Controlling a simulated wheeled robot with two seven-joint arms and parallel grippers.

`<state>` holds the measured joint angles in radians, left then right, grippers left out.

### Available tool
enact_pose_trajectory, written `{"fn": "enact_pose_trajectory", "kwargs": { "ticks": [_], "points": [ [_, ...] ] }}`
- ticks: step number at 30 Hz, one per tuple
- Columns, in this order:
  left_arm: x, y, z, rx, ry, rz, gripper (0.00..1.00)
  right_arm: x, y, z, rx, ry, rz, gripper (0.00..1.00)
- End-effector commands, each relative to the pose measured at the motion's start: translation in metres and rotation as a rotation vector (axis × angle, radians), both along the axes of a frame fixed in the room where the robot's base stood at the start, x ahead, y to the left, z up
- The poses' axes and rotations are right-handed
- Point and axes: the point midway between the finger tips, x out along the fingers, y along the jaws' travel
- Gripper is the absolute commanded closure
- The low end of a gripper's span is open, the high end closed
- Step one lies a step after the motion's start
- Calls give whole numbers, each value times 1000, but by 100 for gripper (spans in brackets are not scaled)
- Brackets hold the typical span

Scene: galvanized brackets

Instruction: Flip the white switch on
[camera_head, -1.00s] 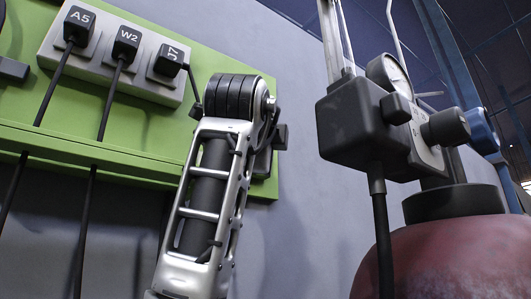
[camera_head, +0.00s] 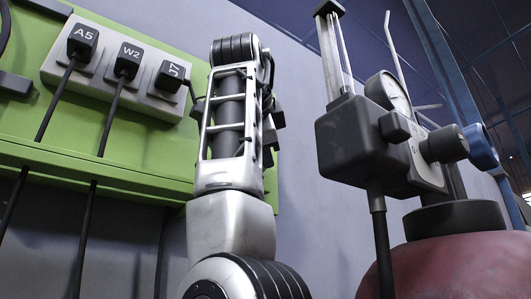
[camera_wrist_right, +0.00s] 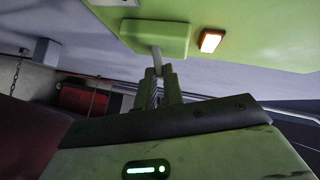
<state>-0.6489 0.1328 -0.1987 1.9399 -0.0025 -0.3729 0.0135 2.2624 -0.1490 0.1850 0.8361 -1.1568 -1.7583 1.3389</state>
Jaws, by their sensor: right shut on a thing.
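The white switch (camera_wrist_right: 157,60) shows in the right wrist view as a short pale lever below a green box (camera_wrist_right: 155,36). My right gripper (camera_wrist_right: 162,74) is shut on the lever at its fingertips. An amber lamp (camera_wrist_right: 210,41) beside the box is lit. In the head view my right arm stands upright in front of the green panel's right edge and hides most of what is behind it. The switch cannot be made out there. My left gripper is not in view.
In the head view, a green panel (camera_head: 150,165) carries a grey block with black plugs A5 (camera_head: 82,40), W2 (camera_head: 127,60) and J7 (camera_head: 171,76), with hanging cables. A dark regulator (camera_head: 355,140) with a gauge stands at right above a red tank (camera_head: 440,265).

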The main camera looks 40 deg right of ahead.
Motion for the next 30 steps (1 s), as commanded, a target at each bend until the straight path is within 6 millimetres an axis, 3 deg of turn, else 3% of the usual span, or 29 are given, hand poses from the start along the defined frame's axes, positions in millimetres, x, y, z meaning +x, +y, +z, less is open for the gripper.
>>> {"fn": "enact_pose_trajectory", "kwargs": {
  "ticks": [11, 12, 14, 24, 30],
  "points": [
    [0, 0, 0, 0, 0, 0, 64, 0, 0, 0, 0, 5, 0, 100],
    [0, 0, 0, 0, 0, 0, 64, 0, 0, 0, 0, 5, 0, 83],
    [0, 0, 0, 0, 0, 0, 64, 0, 0, 0, 0, 5, 0, 69],
    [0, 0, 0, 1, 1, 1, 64, -2, 2, 1, 0, 4, 0, 69],
    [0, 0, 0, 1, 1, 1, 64, -19, 26, 9, -4, 0, 1, 69]
  ]
}}
